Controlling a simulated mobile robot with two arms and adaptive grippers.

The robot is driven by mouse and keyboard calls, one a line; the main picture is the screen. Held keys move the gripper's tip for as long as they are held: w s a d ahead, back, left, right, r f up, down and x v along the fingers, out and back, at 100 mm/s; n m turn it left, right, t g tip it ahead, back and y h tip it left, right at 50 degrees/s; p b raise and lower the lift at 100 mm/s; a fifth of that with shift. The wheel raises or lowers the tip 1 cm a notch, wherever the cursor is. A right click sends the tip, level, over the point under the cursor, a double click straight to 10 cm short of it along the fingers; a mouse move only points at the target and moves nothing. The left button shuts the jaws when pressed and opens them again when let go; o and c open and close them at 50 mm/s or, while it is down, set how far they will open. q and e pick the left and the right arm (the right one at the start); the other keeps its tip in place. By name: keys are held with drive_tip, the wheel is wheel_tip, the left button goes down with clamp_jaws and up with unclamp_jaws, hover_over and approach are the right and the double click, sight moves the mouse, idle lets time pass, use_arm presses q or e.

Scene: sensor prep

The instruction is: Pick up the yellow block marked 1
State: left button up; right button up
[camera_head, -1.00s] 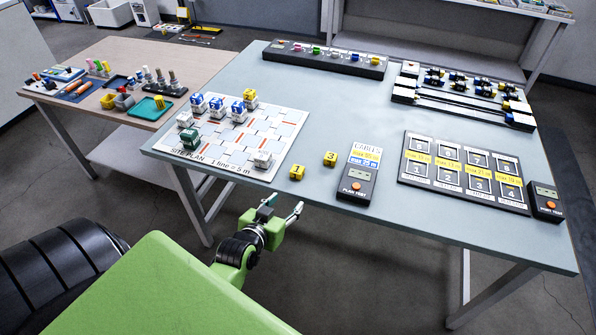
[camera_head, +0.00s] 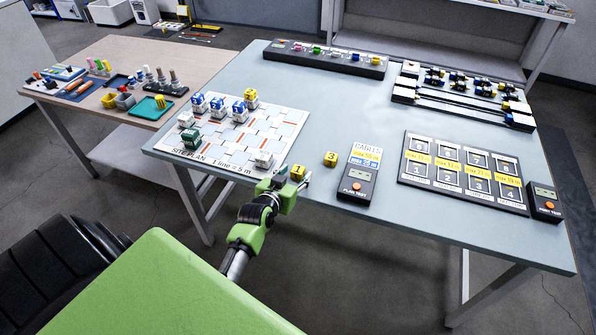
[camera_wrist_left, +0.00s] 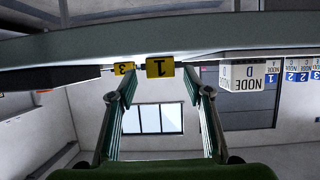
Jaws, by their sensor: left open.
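The yellow block marked 1 (camera_head: 298,172) sits on the blue-grey table (camera_head: 350,225) near its front edge, right of the site plan. In the left wrist view the block (camera_wrist_left: 160,67) lies ahead, between the two fingertips and upside down in the picture. My left gripper (camera_head: 291,181) is open and empty at the table's front edge, just short of the block; its fingers also show in the left wrist view (camera_wrist_left: 152,92). A second yellow block, marked 3 (camera_head: 330,159), stands to the right and farther back. My right gripper is not in view.
The site plan board (camera_head: 225,158) with several marked blocks lies left. A white NODE D block (camera_head: 263,159) stands close to the yellow block. The dark plan test device (camera_head: 356,188) stands right of it. A numbered panel (camera_head: 432,188) lies farther right.

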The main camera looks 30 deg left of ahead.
use_arm(q)
drive_tip(key=shift+x, duration=1.45)
drive_tip(key=shift+c, duration=0.4)
drive_tip(key=c, duration=1)
